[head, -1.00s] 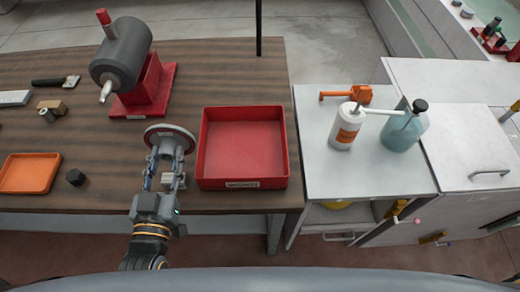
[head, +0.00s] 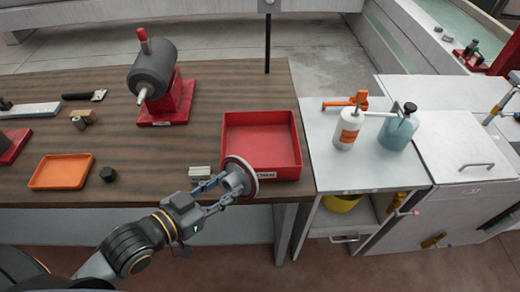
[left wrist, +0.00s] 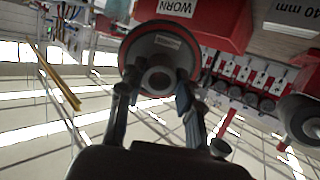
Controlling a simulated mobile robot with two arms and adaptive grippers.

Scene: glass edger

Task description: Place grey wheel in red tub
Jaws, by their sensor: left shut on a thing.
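The grey wheel (head: 236,178) has a reddish rim and a grey hub. My left gripper (head: 224,192) is shut on its hub and holds it tilted at the front left corner of the red tub. In the left wrist view the wheel (left wrist: 160,62) sits between the fingers (left wrist: 152,105). The red tub (head: 258,134) stands on the wooden bench and is empty in the part that shows. Its front label is partly hidden by the wheel; the left wrist view shows the tub (left wrist: 205,22) with "WORN" on it. My right gripper is not in view.
A grey grinder on a red stand (head: 168,95) is behind left of the tub. An orange tray (head: 62,171) and a black knob (head: 108,174) lie left. A small grey block (head: 199,173) is beside the wheel. Bottles (head: 349,128) stand on the white cabinet at right.

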